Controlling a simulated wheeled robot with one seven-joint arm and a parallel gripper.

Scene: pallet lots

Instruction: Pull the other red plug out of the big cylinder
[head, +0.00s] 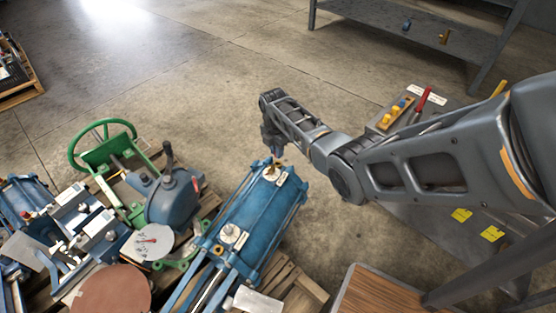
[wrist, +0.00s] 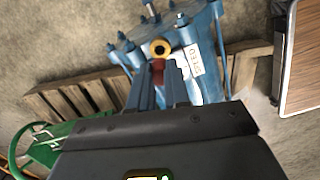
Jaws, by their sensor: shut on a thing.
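The big blue cylinder (head: 262,222) lies on the pallet below my arm, and its end also shows in the wrist view (wrist: 203,38). My gripper (head: 274,152) is over the far end of the cylinder. In the wrist view my gripper (wrist: 158,72) is shut on a red plug (wrist: 158,65), held between the fingertips. A yellow-ringed port (wrist: 160,48) with a dark hole shows just beyond the plug, beside a white tag (wrist: 193,57). The plug appears clear of the hole. A second round fitting (head: 230,233) sits on the cylinder's near end.
Floor beyond the cylinder is clear.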

